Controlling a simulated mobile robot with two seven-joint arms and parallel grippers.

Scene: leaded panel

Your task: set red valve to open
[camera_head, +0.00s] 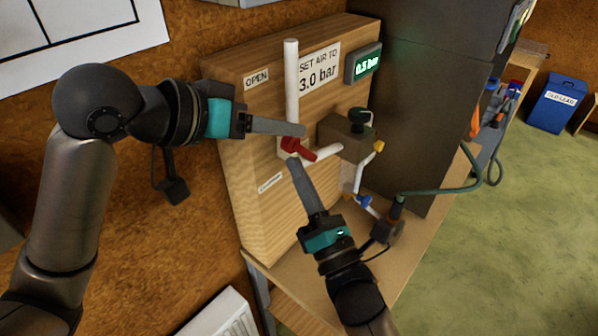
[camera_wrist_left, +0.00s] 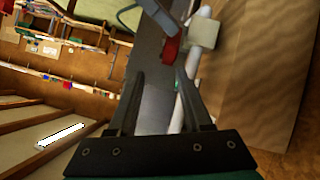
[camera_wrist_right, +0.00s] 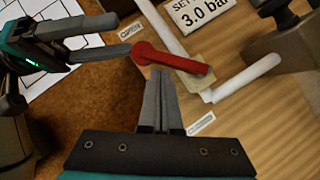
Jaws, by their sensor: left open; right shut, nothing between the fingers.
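The red valve handle (camera_head: 300,150) sits on the white pipe at the front of the wooden panel. In the right wrist view the handle (camera_wrist_right: 172,60) slants slightly down to the right, its rounded end at the left. The OPEN label (camera_head: 256,79) is above and left of it. My left gripper (camera_head: 303,131) is open, its fingertips just above the handle in the picture. The left wrist view shows the handle (camera_wrist_left: 173,48) ahead of the open fingers (camera_wrist_left: 160,88). My right gripper (camera_head: 293,161) is shut and empty, its tips just below the handle; contact is unclear.
A brown box with a dark knob (camera_head: 361,119) stands right of the valve. A smaller, unreadable label (camera_head: 270,183) is lower on the panel. A blue-handled valve (camera_head: 363,201) and a green hose (camera_head: 440,190) are at lower right.

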